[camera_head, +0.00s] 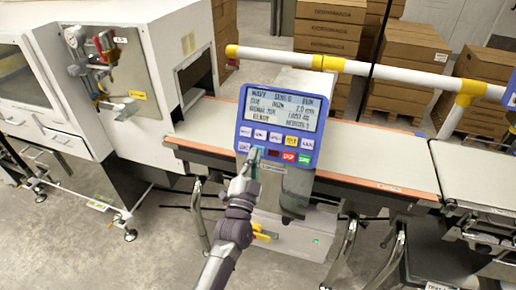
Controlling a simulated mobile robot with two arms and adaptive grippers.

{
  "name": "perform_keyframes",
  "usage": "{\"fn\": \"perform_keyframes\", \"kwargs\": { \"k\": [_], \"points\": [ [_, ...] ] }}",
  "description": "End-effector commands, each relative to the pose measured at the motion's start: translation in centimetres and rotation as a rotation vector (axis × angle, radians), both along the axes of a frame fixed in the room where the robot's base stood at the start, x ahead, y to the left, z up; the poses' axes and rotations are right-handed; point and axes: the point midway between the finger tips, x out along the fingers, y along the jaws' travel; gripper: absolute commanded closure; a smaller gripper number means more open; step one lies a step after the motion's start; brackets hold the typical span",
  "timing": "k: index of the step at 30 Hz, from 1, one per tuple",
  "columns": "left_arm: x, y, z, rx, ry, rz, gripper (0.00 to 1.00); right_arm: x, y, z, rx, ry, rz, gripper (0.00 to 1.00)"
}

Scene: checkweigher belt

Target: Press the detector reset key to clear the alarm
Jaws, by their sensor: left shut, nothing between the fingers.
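A blue control panel (238,130) with a lit text display (285,110) stands above the belt in the middle. Below the display are two rows of keys: pale ones, a yellow key (292,140), a red stop key (289,156) and a green key (304,159). The text on the small keys is too small to read, so I cannot tell which is the reset key. My left gripper (253,160) is shut and empty, its tips at the panel's lower left key row. It partly covers a key there; I cannot tell whether it touches. My right gripper is out of view.
A conveyor belt (370,155) runs behind the panel from a white machine housing (170,50) to the right. A white rail (400,78) with yellow joints crosses behind the panel. Cardboard boxes (325,40) are stacked at the back. A grey box (290,238) sits below the panel.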

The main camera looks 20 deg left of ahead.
Motion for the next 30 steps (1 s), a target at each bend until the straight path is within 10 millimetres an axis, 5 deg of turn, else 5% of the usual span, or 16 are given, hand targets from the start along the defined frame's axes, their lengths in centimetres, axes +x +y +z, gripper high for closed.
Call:
{"fn": "perform_keyframes", "kwargs": {
  "k": [12,30],
  "points": [
    [-3.8,0.1,2.4,0.002,0.001,0.0,1.0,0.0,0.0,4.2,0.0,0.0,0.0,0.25],
    [-4.4,0.2,2.4,0.001,-0.001,0.0,1.0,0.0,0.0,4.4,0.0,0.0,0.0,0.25]
  ]
}}
